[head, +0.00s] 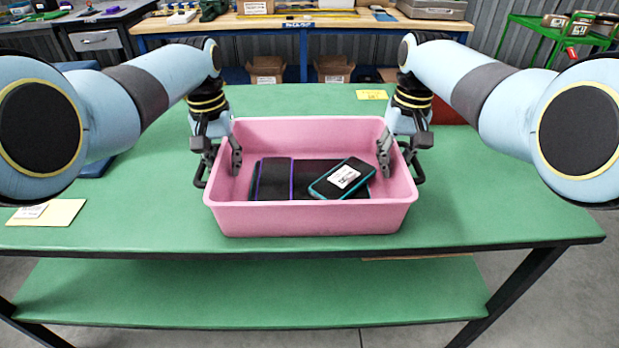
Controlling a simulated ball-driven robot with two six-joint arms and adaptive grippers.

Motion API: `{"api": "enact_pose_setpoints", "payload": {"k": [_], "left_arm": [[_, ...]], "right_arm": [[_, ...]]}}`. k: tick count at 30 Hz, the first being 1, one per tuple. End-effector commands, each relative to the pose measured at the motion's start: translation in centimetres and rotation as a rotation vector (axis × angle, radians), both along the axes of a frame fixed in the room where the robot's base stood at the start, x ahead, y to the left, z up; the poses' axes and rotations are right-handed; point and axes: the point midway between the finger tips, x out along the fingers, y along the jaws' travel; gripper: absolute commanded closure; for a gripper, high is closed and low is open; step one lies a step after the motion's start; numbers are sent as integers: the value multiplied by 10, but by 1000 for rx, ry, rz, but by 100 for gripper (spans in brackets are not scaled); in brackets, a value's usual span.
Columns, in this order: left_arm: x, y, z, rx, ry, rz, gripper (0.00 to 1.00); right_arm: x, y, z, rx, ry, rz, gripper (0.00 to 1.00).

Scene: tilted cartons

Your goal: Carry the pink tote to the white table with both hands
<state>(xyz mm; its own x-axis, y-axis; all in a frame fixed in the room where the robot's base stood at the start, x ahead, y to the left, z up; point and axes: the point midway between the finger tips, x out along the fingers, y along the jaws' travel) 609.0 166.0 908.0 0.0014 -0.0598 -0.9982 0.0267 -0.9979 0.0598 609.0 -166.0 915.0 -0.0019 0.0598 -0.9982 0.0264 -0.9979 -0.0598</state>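The pink tote (308,221) sits upright on the green top of a table (130,215). Inside lie a dark flat item with purple edges (272,180) and a dark flat item with a teal edge and white label (328,187), tilted over another dark item. My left gripper (219,170) straddles the tote's left wall, one finger inside and one outside. My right gripper (400,170) straddles the right wall the same way. Both look open, with gaps between fingers and wall. No white table is in view.
A lower green shelf (250,292) runs under the table. Behind stands a wood-topped bench (305,20) with cartons (265,69) beneath. A green cart (560,32) stands at the back right.

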Motion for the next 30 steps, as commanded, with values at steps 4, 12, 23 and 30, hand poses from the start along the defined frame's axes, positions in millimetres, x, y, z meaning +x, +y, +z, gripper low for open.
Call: {"api": "enact_pose_setpoints", "payload": {"k": [4,12,23,30], "left_arm": [[0,0,0,0,0,0,98],[0,0,0,0,0,0,100],[1,0,2,0,-2,0,100],[1,0,11,0,-3,0,100]], "right_arm": [[0,0,0,0,0,0,98],[0,0,0,0,0,0,100],[1,0,2,0,-3,0,100],[1,0,11,0,-3,0,100]]}}
